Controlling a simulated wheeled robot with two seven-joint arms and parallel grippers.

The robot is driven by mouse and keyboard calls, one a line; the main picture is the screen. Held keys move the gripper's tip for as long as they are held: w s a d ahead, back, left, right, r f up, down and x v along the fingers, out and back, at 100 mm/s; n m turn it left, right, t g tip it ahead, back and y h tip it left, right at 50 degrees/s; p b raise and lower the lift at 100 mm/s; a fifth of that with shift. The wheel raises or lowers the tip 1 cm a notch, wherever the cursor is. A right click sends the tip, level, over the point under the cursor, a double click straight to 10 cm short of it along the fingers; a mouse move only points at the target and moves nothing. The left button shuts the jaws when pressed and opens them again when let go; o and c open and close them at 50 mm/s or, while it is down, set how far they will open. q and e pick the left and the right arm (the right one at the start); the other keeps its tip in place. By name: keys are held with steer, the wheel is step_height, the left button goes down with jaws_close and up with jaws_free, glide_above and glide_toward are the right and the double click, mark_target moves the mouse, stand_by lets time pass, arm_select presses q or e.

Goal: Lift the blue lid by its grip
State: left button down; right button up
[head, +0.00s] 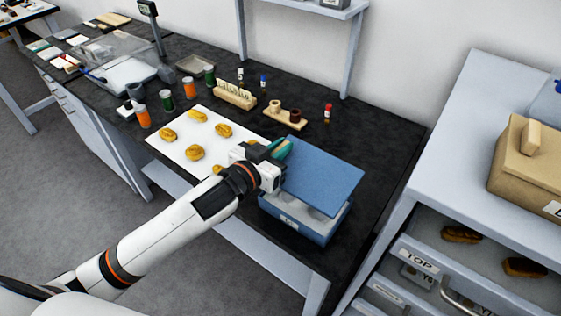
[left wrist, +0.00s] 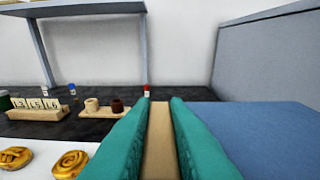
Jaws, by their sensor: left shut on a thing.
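The blue lid (head: 325,180) is raised above the blue box (head: 292,222) and shifted a little towards the back right. A strip of the box's grey inside shows below the lid's front edge. My left gripper (head: 281,150) is at the lid's left side. In the left wrist view its teal fingers (left wrist: 159,122) are shut on the tan grip (left wrist: 159,150), and the lid (left wrist: 262,135) spreads out to the right. In the head view the grip is hidden by the gripper. My right gripper is not in view.
A white mat (head: 172,147) with several golden coiled pieces lies left of the box. Wooden holders (head: 236,96) and small bottles stand behind it. A grey cabinet (head: 455,150) with a tan box (head: 535,165) and open drawer is on the right.

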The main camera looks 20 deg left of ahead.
arm_select(q)
step_height(320, 180, up, 7)
steer(key=p, duration=0.6)
steer(key=shift+r+p, duration=0.2)
steer(key=shift+p, duration=0.15)
steer(key=shift+f, duration=0.1)
